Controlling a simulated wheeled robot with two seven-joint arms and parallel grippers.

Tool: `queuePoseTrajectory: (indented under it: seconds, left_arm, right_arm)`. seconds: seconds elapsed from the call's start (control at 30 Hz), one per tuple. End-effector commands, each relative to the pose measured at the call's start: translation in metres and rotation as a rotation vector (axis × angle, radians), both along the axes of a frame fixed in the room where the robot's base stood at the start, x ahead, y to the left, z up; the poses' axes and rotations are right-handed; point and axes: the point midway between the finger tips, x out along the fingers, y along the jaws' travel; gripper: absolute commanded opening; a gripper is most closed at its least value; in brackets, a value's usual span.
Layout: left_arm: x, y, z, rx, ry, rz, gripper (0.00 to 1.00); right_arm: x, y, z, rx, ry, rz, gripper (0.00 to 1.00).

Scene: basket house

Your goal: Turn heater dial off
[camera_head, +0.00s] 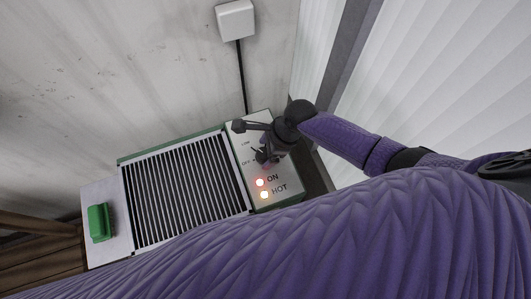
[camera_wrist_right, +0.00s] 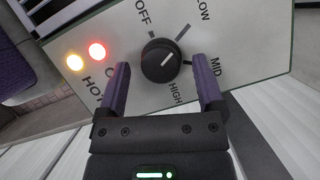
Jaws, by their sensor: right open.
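The heater (camera_head: 190,190) has a dark slatted grille and a pale control panel (camera_head: 282,180) at its right end. In the right wrist view the black round dial (camera_wrist_right: 161,60) sits on the panel (camera_wrist_right: 265,45), among the labels OFF, LOW, MID and HIGH. Its white mark points to the upper right, roughly between LOW and MID. My right gripper (camera_head: 251,141) is open over the panel, hiding the dial in the head view. In the wrist view its fingers (camera_wrist_right: 159,75) lie either side of the dial's lower part; contact cannot be told. My left gripper is out of view.
A lit red ON light (camera_wrist_right: 97,53) and a lit yellow HOT light (camera_wrist_right: 75,62) are on the panel. A green block (camera_head: 99,222) is at the heater's left end. A white wall box (camera_head: 236,19) has a dark cable. My purple body part fills the foreground.

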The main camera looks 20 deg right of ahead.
Motion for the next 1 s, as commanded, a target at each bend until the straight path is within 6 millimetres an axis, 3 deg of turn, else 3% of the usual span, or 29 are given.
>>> queuePoseTrajectory:
  seconds: [0.27,0.37,0.7,1.0]
  left_arm:
    - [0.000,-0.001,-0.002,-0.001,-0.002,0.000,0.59]
    - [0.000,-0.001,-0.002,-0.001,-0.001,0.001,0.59]
    - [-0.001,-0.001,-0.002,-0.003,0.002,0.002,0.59]
    - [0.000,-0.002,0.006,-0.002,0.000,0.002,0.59]
  right_arm:
    - [0.001,0.001,-0.001,0.000,-0.001,0.000,0.87]
    - [0.001,0.001,-0.001,0.000,-0.001,0.000,0.70]
    - [0.000,0.001,-0.002,0.000,-0.002,-0.001,0.00]
    - [0.001,0.002,0.001,0.001,-0.001,0.032,0.00]
